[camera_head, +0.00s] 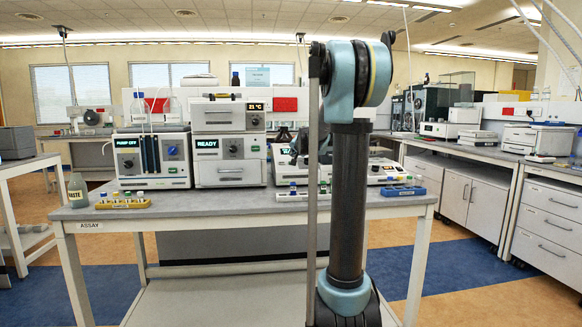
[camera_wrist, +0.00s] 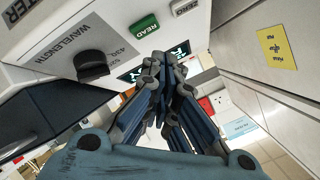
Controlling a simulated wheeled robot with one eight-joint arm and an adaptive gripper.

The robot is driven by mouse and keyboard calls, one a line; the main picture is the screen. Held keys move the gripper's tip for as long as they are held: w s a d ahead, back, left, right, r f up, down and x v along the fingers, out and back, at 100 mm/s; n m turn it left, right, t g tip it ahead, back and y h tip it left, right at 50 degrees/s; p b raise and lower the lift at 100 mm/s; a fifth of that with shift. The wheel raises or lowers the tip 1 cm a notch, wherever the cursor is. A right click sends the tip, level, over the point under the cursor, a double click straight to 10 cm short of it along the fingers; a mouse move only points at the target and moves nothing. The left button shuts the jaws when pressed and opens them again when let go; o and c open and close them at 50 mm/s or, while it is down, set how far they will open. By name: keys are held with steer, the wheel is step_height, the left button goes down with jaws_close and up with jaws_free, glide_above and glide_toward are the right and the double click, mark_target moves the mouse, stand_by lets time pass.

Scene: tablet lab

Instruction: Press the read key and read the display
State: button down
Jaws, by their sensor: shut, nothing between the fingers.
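The green READ key (camera_wrist: 144,23) is on the white front panel of an instrument in the wrist view. In the head view the instrument (camera_head: 388,179) stands at the bench's right, largely behind my arm.
A box reading PUMP OFF (camera_head: 165,172) and one reading READY (camera_head: 230,175) stand left on the bench (camera_head: 235,203). Vial racks (camera_head: 125,203) (camera_head: 403,191) and a waste bottle (camera_head: 78,190) are near its edges. A yellow note (camera_wrist: 276,48) is on a pale surface at right.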

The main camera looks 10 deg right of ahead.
steer(key=shift+w+f, duration=0.3)
steer(key=shift+f, duration=0.45)
steer(key=shift+w+f, duration=0.25)
steer(key=shift+f, duration=0.35)
stand_by(1.8)
stand_by(0.3)
steer(key=shift+s+r, duration=0.3)
steer(key=shift+r, duration=0.4)
steer(key=shift+s+r, duration=0.35)
steer(key=shift+r, duration=0.4)
steer(key=shift+s+r, duration=0.35)
steer(key=shift+r, duration=0.45)
steer(key=shift+s+r, duration=0.35)
steer(key=shift+r, duration=0.4)
